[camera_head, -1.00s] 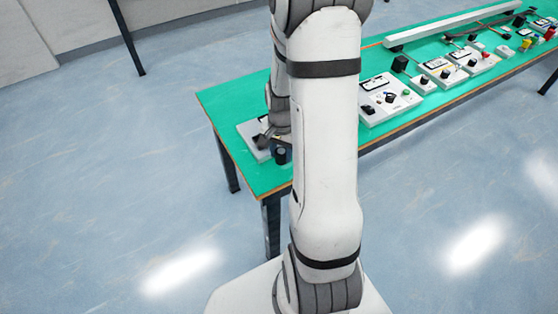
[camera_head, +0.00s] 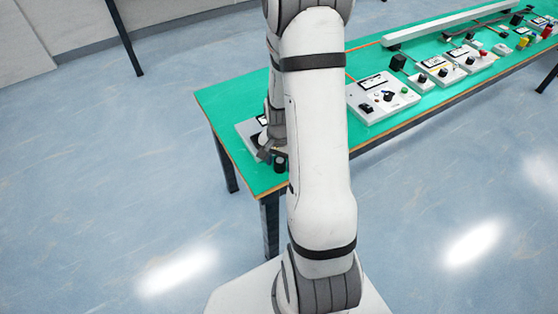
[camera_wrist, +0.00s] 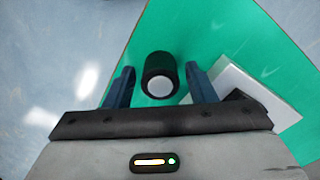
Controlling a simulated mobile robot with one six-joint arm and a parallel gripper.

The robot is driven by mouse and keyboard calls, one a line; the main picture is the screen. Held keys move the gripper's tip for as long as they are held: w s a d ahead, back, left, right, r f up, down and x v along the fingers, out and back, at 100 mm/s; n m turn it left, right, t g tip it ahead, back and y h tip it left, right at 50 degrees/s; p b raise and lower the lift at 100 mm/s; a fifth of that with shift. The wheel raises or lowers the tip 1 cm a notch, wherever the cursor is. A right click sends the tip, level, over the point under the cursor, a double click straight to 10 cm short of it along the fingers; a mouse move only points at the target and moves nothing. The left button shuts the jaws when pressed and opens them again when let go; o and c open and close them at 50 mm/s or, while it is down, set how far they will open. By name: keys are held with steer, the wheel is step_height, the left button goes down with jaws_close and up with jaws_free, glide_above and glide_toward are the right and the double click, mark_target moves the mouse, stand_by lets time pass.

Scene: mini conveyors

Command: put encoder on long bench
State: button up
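The encoder (camera_wrist: 160,75) is a black cylinder with a pale round end, seen over the green bench top in the wrist view. In the head view it is a small dark cylinder (camera_head: 280,164) near the bench's front left corner. My gripper (camera_wrist: 158,75) is open, one blue finger on each side of the encoder, with a narrow gap visible on both sides. In the head view my gripper (camera_head: 268,154) is partly hidden by my arm. The long bench (camera_head: 225,100) has a green top and dark legs. Whether the encoder touches the top is hard to tell.
A white box (camera_head: 247,128) with a dark top part sits close beside my gripper; it also shows in the wrist view (camera_wrist: 235,75). A white control panel (camera_head: 385,98) and several other devices stand farther right. The bench's back left top is clear.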

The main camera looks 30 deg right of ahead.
steer(key=shift+o, duration=0.2)
step_height(320, 180, up, 12)
steer(key=s+a+r+n+t, duration=0.2)
steer(key=s+a+r+n, duration=0.8)
steer(key=s+a+r, duration=0.2)
steer(key=shift+s+r+t+p, duration=0.15)
steer(key=shift+r+t+p, duration=0.2)
steer(key=shift+r, duration=0.3)
steer(key=shift+a, duration=0.1)
stand_by(0.8)
